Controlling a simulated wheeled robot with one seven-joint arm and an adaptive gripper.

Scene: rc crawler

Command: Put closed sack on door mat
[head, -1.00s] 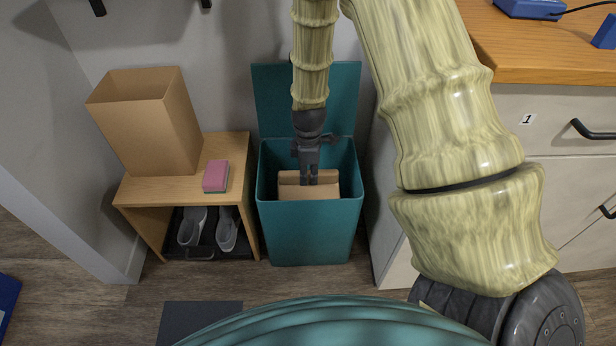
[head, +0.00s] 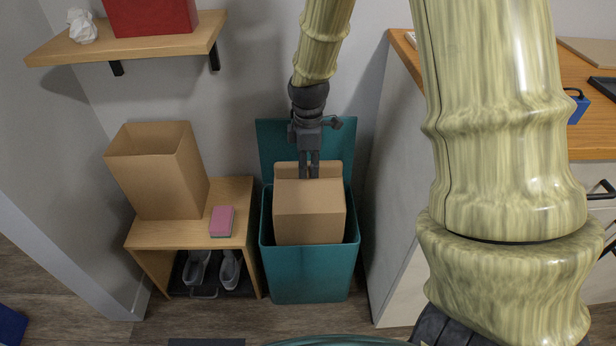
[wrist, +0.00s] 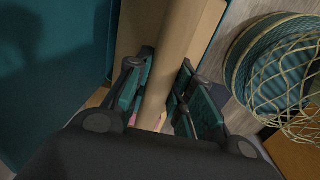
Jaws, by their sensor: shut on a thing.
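The closed sack (head: 309,212) is a tan paper bag with a folded-over top. It stands upright, partly inside the open teal bin (head: 312,285), with its upper part above the rim and its bottom hidden. My gripper (head: 309,172) is shut on the sack's top fold from above. In the wrist view my gripper's fingers (wrist: 158,95) lie on both sides of the tan fold (wrist: 168,60). A dark grey mat (head: 206,342), which looks like the door mat, shows only as a strip at the bottom edge of the head view.
An open tan bag (head: 160,175) and a pink sponge (head: 221,220) stand on a wooden bench (head: 150,234), with shoes (head: 230,270) below. A wall shelf (head: 130,44) is above left. A cabinet (head: 385,230) stands close right of the bin.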

